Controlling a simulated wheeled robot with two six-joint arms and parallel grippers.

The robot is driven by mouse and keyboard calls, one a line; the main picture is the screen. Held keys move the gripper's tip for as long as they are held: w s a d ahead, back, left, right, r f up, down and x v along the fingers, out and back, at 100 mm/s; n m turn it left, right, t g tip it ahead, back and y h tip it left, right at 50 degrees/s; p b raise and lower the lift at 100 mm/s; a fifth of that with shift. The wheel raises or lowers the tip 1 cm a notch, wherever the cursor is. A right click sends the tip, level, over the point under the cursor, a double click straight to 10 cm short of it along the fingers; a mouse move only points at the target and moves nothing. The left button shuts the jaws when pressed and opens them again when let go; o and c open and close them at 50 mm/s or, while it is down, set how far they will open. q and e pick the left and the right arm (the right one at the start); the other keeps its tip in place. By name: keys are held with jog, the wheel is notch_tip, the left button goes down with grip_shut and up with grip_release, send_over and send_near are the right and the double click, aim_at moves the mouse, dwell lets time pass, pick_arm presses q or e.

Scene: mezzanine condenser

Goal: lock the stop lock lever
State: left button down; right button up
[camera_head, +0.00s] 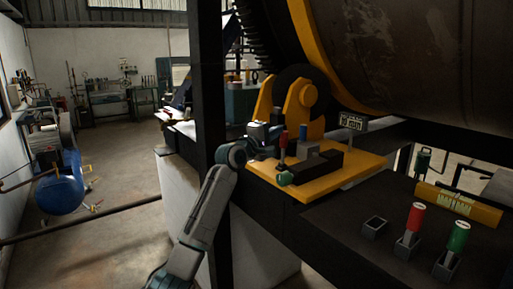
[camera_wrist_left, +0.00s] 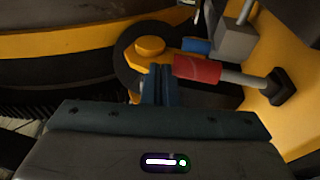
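A yellow plate (camera_head: 345,173) carries a dark lever block. I cannot tell which is the stop lock lever. My left gripper (camera_head: 268,134) is at the plate's left side, close to the red handle. In the left wrist view its fingers (camera_wrist_left: 158,85) look shut together with nothing visible between them. The red handle (camera_wrist_left: 197,69) is just right of the fingertips, its end close to them; contact is unclear. The blue handle (camera_wrist_left: 197,45) is behind it. My right gripper is out of view.
A black post (camera_head: 208,90) stands left of the plate, behind my left arm. A dark table (camera_head: 350,225) at the front right holds a red handle (camera_head: 415,216) and a green handle (camera_head: 458,236) in sockets. A large drum (camera_head: 420,55) overhangs the back.

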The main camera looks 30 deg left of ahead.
pick_arm(q)
jog(key=w+d, duration=0.3)
jog(key=w, duration=0.5)
jog(key=shift+d, duration=0.2)
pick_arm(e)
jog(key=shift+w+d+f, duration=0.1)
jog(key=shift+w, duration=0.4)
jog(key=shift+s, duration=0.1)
